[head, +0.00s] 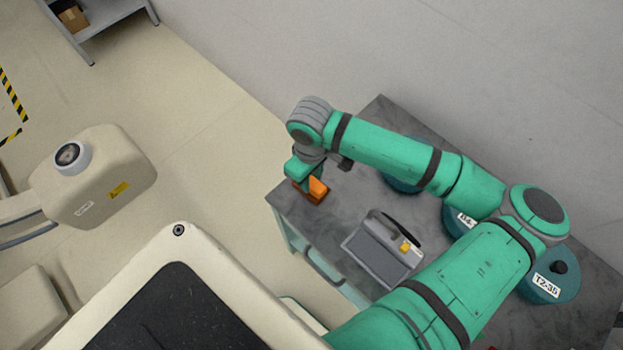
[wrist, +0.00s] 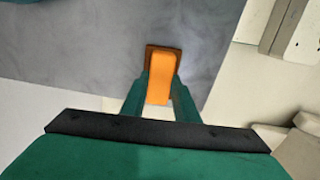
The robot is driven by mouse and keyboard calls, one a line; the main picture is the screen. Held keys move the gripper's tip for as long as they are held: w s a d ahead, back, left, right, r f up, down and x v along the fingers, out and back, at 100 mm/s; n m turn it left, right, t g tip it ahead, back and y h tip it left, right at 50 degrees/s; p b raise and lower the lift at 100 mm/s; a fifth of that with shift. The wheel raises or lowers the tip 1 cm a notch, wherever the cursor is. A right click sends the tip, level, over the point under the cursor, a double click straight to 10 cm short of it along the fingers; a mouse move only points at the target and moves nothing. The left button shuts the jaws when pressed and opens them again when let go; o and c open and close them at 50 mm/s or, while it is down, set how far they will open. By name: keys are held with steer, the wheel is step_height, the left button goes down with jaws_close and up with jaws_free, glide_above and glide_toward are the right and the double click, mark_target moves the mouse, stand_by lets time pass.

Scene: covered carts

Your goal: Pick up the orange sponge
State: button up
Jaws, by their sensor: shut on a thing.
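The orange sponge (head: 317,187) is at the left corner of the grey cart top (head: 300,218) in the head view. In the wrist view the sponge (wrist: 161,80) stands between the two green fingers, with a darker brown-orange part at its far end. My gripper (wrist: 160,92) is shut on the sponge, one finger against each side. In the head view my gripper (head: 308,178) reaches down from above and hides part of the sponge. I cannot tell whether the sponge touches the cart top.
A grey case with a handle (head: 382,250) lies on the cart right of the sponge. Teal round containers, one labelled (head: 549,283), stand farther right, partly behind my arm. A wall (head: 450,70) runs behind the cart. Pale floor (head: 215,160) is open to the left.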

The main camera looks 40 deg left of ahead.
mark_target(311, 182)
step_height(311, 182, up, 3)
steer(key=shift+r, duration=0.1)
steer(key=s+a+r, duration=0.2)
steer(key=s+r, duration=0.7)
steer(key=s, duration=0.4)
steer(key=shift+s+a+r, duration=0.25)
steer(key=shift+s+a, duration=0.1)
steer(key=shift+o, duration=1.1)
steer(key=shift+c, duration=0.4)
